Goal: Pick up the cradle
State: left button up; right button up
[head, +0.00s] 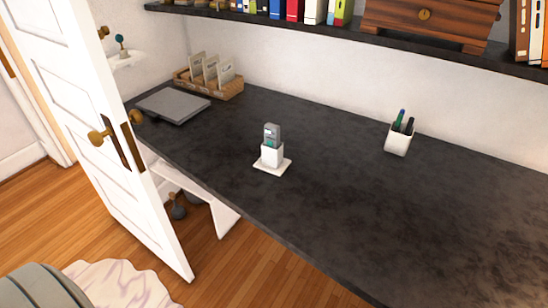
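Neither of my grippers shows in the head view.
The desk (330,215) is clear around the cradle. A pen cup (398,138) stands to the right, a closed grey laptop (173,105) and a wicker file holder (209,80) at the back left. A white door (95,110) stands open at left. A shelf (340,34) hangs above.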

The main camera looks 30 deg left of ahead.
aim_at(273, 162)
jog(key=i+j+u, duration=0.1)
jog(key=j+u, duration=0.25)
jog(key=i+j+u, duration=0.4)
jog(key=j+u, duration=0.25)
jog(key=j, duration=0.15)
